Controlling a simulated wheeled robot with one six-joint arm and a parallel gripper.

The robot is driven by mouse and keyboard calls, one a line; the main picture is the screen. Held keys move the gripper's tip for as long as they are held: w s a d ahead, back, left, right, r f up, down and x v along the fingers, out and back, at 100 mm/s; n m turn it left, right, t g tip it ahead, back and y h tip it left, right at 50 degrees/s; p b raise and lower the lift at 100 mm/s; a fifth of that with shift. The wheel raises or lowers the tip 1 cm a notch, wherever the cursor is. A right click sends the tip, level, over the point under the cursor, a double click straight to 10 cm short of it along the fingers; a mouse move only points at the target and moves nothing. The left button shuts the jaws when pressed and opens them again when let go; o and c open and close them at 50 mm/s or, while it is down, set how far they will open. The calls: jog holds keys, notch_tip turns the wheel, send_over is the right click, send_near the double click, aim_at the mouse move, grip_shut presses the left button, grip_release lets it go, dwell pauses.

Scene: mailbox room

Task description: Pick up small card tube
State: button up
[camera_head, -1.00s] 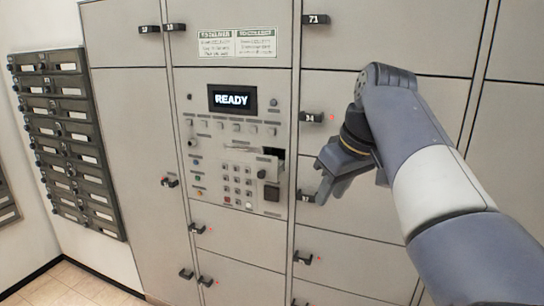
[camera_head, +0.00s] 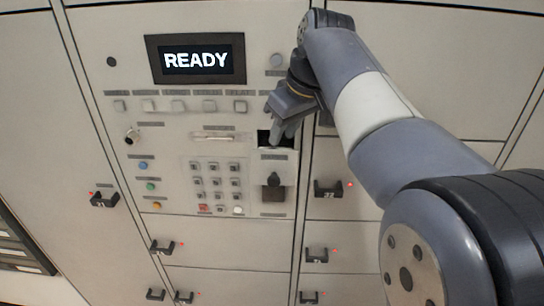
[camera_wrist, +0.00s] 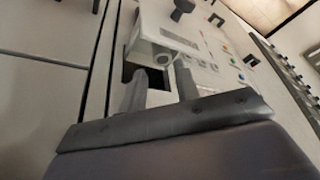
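In the wrist view my gripper (camera_wrist: 163,78) has its two fingers apart, with nothing seen clamped between them. In the head view my gripper (camera_head: 281,128) points down at the dark opening (camera_head: 264,138) in the locker's control panel, partly covering it. The wrist view shows this opening (camera_wrist: 158,78) between and beyond the fingers. No other tube is visible.
The control panel has a READY screen (camera_head: 196,60), a keypad (camera_head: 216,182) and a dark knob (camera_head: 273,183) below the opening. Locker handles stick out nearby, one (camera_head: 328,188) right of the panel. My arm covers much of the right side.

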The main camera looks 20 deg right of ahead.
jog(key=shift+w+a+f, duration=0.2)
jog(key=shift+w+f, duration=0.15)
jog(key=shift+f, duration=0.25)
jog(key=shift+p+x, duration=0.45)
jog(key=shift+x, duration=1.8)
jog(key=shift+a, duration=0.1)
jog(key=c, duration=0.6)
